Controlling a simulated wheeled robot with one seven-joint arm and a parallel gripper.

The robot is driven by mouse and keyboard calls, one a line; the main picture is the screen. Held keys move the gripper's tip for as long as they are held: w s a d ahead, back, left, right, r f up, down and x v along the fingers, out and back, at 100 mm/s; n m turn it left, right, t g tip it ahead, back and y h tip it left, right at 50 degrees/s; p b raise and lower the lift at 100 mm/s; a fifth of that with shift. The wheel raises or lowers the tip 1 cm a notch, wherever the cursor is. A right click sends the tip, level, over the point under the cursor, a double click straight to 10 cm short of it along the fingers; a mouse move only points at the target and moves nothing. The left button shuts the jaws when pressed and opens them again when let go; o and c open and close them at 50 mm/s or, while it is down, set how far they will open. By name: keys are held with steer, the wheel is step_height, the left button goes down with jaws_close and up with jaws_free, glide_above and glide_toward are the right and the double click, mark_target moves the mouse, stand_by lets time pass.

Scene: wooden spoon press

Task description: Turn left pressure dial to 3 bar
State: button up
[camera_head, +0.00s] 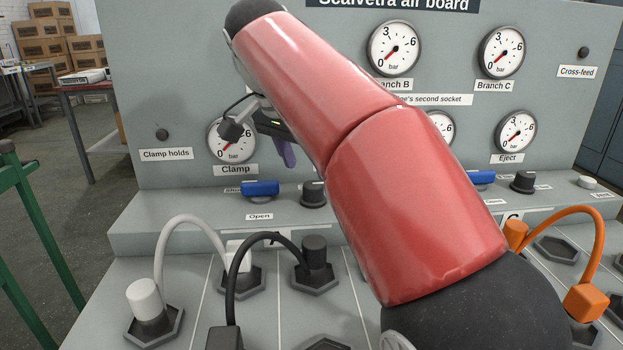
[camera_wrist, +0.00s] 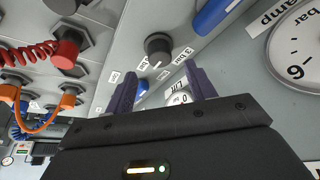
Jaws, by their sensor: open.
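The left pressure dial, a round black knob (camera_head: 313,193), sits on the ledge right of a blue lever handle, partly behind my arm. In the wrist view the black knob (camera_wrist: 158,48) has a pale pointer mark and lies beyond my fingertips, roughly between them. My gripper (camera_head: 287,155) shows purple fingers above the ledge, and in the wrist view (camera_wrist: 160,72) they are apart and empty. The knob appears clear of both fingers. The Clamp gauge (camera_head: 231,139) is partly covered by my wrist; its needle points to the lower left, near 0.
The blue lever handle (camera_head: 260,188), labelled Open, is close left of the knob. Several gauges, including Branch C (camera_head: 500,52), line the panel. A white hose (camera_head: 190,222), a black hose (camera_head: 238,262) and an orange hose (camera_head: 592,245) loop over the lower sockets.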

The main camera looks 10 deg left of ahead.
mark_target(313, 184)
steer(key=shift+b+x, duration=0.4)
steer(key=shift+x, duration=1.95)
steer(key=shift+c, duration=0.3)
steer(key=c, duration=0.9)
